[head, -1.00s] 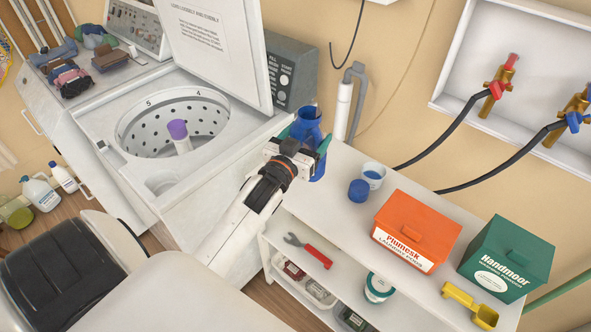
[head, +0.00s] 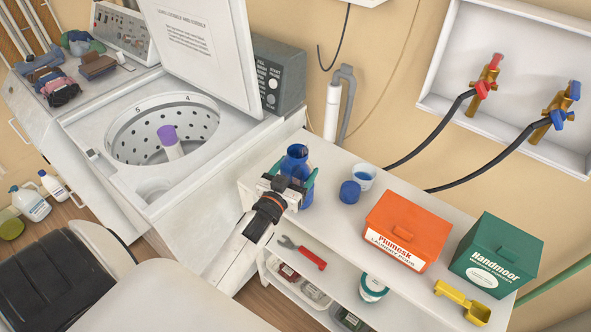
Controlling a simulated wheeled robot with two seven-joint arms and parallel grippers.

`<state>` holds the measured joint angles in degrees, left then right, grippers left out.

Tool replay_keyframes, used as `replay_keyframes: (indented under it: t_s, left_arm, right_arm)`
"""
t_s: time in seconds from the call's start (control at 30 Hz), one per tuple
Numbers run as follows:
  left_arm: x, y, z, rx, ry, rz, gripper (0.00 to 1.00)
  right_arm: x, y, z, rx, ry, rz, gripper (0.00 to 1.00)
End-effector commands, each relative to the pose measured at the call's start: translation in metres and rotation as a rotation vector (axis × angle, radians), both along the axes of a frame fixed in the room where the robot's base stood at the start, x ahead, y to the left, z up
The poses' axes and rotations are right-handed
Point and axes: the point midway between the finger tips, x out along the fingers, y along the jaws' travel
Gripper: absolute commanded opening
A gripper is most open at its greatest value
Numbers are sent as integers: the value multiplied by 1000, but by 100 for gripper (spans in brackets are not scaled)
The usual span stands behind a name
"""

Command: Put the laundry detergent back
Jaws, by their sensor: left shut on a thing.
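The laundry detergent, a blue bottle (head: 296,163) with its mouth open, is upright at the left end of the white shelf unit's top (head: 330,180). My left gripper (head: 290,186) is shut on the bottle from the front, with a finger on either side. I cannot tell whether the bottle's base touches the top. A blue cap (head: 350,192) lies to the right of the bottle, beside a small white cup (head: 363,176) holding something blue. My right gripper is not in view.
An orange Plumesk box (head: 405,230), a green Handmoor box (head: 495,256) and a yellow scoop (head: 463,301) stand right on the top. The open washer (head: 165,130) with a purple-topped agitator is left. A red-handled wrench (head: 302,252) lies on the lower shelf.

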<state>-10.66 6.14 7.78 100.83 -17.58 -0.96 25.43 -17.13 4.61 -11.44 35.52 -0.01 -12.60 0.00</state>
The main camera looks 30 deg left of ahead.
Motion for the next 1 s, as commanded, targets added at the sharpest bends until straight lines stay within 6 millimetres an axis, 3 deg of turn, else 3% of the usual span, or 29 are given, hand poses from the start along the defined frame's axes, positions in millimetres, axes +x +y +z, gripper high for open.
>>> replay_keyframes:
  t_s: [0.3,0.33,0.43,0.77,1.0]
  left_arm:
    - [1,0,1,1,-9,-1,16]
    - [0,0,-2,0,-1,0,83]
    - [0,0,-2,0,0,0,99]
    - [0,0,2,0,-1,0,100]
    - [-38,-4,-3,0,4,1,100]
  right_arm:
    - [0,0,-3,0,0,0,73]
    - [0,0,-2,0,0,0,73]
    - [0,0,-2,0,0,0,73]
    - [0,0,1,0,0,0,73]
    - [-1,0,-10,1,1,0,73]
